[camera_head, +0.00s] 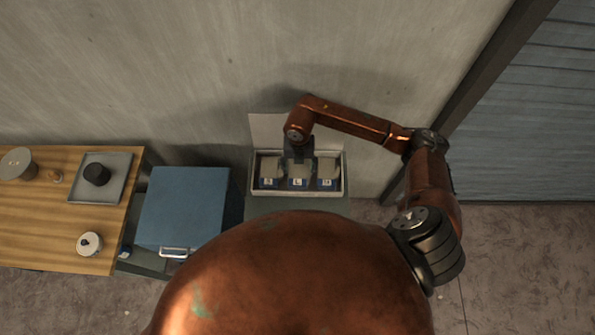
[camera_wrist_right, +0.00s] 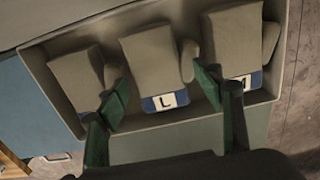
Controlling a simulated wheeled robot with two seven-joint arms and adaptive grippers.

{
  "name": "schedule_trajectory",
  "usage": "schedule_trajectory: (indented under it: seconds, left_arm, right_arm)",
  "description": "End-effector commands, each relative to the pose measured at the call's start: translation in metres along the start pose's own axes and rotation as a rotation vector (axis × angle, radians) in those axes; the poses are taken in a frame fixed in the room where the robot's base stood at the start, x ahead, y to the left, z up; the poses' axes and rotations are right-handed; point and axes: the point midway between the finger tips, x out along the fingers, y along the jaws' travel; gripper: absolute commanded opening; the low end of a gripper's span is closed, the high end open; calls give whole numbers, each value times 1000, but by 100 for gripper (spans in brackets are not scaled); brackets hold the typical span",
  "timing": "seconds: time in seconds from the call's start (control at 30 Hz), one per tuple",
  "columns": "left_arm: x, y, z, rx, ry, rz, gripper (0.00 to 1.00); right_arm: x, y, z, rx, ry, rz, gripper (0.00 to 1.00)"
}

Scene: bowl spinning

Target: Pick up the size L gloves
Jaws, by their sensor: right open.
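The size L gloves (camera_wrist_right: 150,55) are grey-beige with a blue and white label reading L. They stand in the middle of a light open box (camera_head: 343,187) and also show in the head view (camera_head: 298,183). My right gripper (camera_head: 300,158) is over the middle of the box, partly hiding these gloves. In the wrist view my right gripper (camera_wrist_right: 164,78) is open and empty, with one green finger on each side of the L gloves. Whether the fingers touch the gloves cannot be told. My left gripper is out of view.
Gloves labelled M (camera_wrist_right: 232,35) stand right of the L pair, and another pair (camera_wrist_right: 74,80) stands left, its label hidden in the wrist view. A blue cabinet (camera_head: 185,205) stands left of the box. A wooden table (camera_head: 40,220) is farther left. A wall is behind.

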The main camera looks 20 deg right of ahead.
Motion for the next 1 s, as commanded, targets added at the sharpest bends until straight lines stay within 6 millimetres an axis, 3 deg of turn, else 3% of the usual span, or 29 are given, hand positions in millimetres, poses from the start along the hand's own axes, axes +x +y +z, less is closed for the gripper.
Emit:
schedule_trajectory:
  seconds: [0.2,0.4,0.5,1.0]
  left_arm:
    - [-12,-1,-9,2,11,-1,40]
    - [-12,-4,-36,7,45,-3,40]
    - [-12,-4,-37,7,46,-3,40]
    - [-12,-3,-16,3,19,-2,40]
  right_arm:
    - [29,3,-1,0,3,-1,61]
    - [36,4,0,-4,0,1,61]
    - [36,5,0,-4,0,1,61]
    - [36,5,0,-5,0,1,27]
